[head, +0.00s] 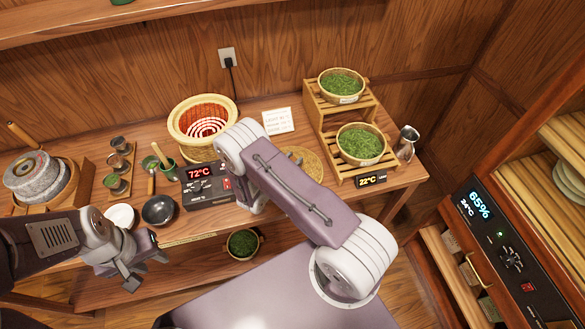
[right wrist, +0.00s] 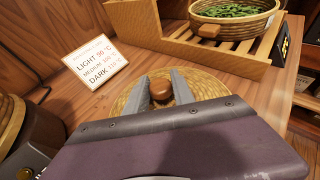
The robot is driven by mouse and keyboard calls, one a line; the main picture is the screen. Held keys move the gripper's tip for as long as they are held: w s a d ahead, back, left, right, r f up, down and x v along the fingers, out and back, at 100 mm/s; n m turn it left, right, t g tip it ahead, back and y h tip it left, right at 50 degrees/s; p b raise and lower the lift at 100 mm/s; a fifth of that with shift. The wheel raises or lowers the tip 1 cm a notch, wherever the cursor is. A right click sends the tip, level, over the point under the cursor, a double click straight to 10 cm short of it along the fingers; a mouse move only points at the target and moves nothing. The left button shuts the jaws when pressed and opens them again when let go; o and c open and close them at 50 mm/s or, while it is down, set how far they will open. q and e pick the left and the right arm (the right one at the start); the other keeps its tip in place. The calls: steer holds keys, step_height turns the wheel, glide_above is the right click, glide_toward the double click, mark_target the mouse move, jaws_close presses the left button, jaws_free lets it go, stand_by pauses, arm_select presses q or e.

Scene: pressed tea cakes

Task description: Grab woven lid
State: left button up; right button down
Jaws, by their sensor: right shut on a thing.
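The woven lid (head: 312,166) is a round straw-coloured disc lying on the wooden table, partly hidden behind my right arm in the head view. In the right wrist view the woven lid (right wrist: 208,86) shows its coiled weave and a brown wooden knob (right wrist: 160,89) in the middle. My right gripper (right wrist: 162,91) has its two grey fingers on either side of the knob, shut on it.
A woven basket (head: 203,103) with a glowing red inside stands left of the lid. A wooden rack (head: 312,101) with two bowls of green leaves stands to the right. A white temperature card (head: 278,121) is behind. A heater box (head: 207,187) reads 72°C.

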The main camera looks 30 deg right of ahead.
steer(key=shift+r, duration=0.35)
steer(key=r, duration=0.2)
steer(key=s+r+b, duration=0.1)
steer(key=r, duration=0.1)
steer(key=s+r, duration=0.6)
steer(key=s, duration=0.4)
steer(key=shift+s+r, duration=0.2)
steer(key=shift+s, duration=0.15)
steer(key=shift+a, duration=0.15)
